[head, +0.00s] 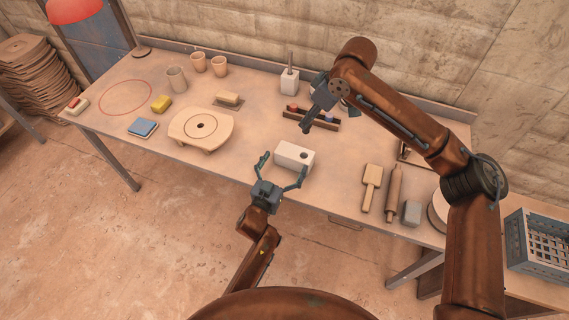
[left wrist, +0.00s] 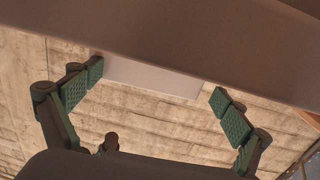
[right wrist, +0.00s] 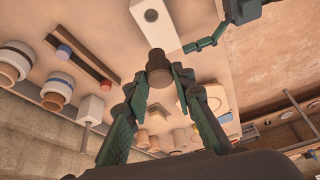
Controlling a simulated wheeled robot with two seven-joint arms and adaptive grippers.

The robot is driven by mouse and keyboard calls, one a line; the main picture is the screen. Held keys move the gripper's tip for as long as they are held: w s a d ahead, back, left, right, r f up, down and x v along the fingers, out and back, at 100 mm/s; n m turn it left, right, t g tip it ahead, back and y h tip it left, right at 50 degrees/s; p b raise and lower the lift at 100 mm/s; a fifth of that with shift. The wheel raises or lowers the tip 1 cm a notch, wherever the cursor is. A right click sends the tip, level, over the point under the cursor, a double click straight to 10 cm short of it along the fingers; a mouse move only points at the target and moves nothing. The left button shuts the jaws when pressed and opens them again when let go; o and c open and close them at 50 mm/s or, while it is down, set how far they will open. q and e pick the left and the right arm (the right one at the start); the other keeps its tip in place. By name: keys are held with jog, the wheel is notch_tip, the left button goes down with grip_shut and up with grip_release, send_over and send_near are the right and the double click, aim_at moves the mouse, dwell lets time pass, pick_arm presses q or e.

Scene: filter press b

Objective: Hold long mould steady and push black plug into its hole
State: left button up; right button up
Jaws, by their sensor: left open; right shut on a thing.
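The long mould (head: 293,163) is a white block on the table near its front edge, with a dark round hole in its top toward the right end. It also shows at the top of the right wrist view (right wrist: 166,28). My left gripper (head: 283,168) is open, its fingers spread at the mould's near side; the left wrist view shows the mould's pale face (left wrist: 150,78) between and beyond the fingers. My right gripper (head: 309,124) is shut on the dark plug (right wrist: 158,66), held in the air behind and above the mould, apart from the hole.
A dark rack (head: 328,121) with red and blue pieces stands behind the mould. A round board (head: 183,132) lies to the left. A wooden paddle (head: 371,182), a rolling pin (head: 393,188) and a grey block (head: 411,212) lie to the right.

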pick_arm(q)
jog(key=shift+c, duration=0.4)
grip_shut()
dwell(0.8)
jog(key=c, duration=2.4)
grip_release()
jog(key=o, duration=0.4)
jog(key=shift+s, duration=0.1)
jog(key=v, duration=1.1)
jog(key=shift+s+a, duration=0.1)
jog(key=shift+s, duration=0.3)
jog(key=shift+f, duration=0.1)
